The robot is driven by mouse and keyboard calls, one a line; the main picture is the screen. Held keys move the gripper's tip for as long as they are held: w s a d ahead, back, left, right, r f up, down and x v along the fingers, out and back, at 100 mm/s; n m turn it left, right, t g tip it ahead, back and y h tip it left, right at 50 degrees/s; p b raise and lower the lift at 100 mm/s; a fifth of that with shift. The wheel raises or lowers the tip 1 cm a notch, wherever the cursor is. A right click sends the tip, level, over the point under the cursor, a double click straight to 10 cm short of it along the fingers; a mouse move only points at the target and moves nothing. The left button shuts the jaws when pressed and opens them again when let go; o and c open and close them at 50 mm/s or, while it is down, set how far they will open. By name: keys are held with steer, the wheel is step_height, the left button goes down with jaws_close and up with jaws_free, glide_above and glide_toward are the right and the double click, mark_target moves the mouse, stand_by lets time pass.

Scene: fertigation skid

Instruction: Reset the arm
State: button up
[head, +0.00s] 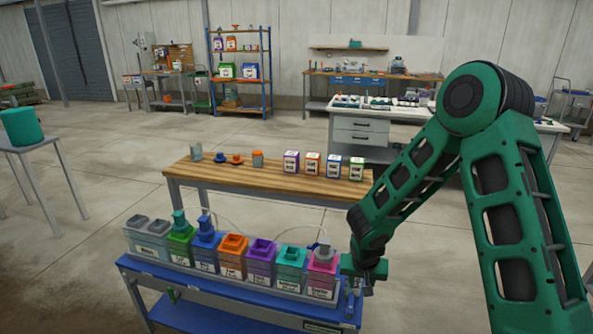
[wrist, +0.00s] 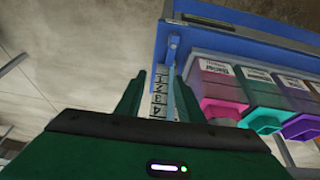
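My green arm reaches down from the right in the head view. My gripper (head: 366,288) is at the right end of the blue skid (head: 235,294), beside the pink tank (head: 322,279). In the wrist view, the two green fingers of my gripper (wrist: 160,88) stand apart, with no object clearly held between them. A numbered strip (wrist: 159,101) and a blue bracket or lever (wrist: 173,46) at the skid's end show in the gap. I cannot tell whether the fingers touch them.
Several coloured tanks line the skid, including an orange one (head: 232,258). Behind stands a wooden table (head: 230,178) with small boxes and caps. A white-topped bench (head: 362,130) is farther back. A teal container (head: 21,127) is at the left. Open floor lies left of the skid.

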steer(key=s+d+r+m+g+h, duration=0.2)
steer(key=s+d+r, duration=1)
steer(key=d+r, duration=0.45)
steer(key=s+r+y, duration=0.1)
steer(key=s+r, duration=0.2)
steer(key=s, duration=0.5)
steer(key=s+r+g+y, duration=0.1)
steer(key=s+r, duration=0.3)
steer(key=s, duration=0.4)
steer(key=s+r+m+g+y, duration=0.1)
steer(key=s+r, duration=0.2)
steer(key=s, duration=0.5)
steer(key=shift+d+r+y, duration=0.2)
steer(key=shift+d+y, duration=0.05)
steer(key=shift+y, duration=0.15)
steer(key=shift+w+f, duration=0.25)
steer(key=shift+w, duration=0.3)
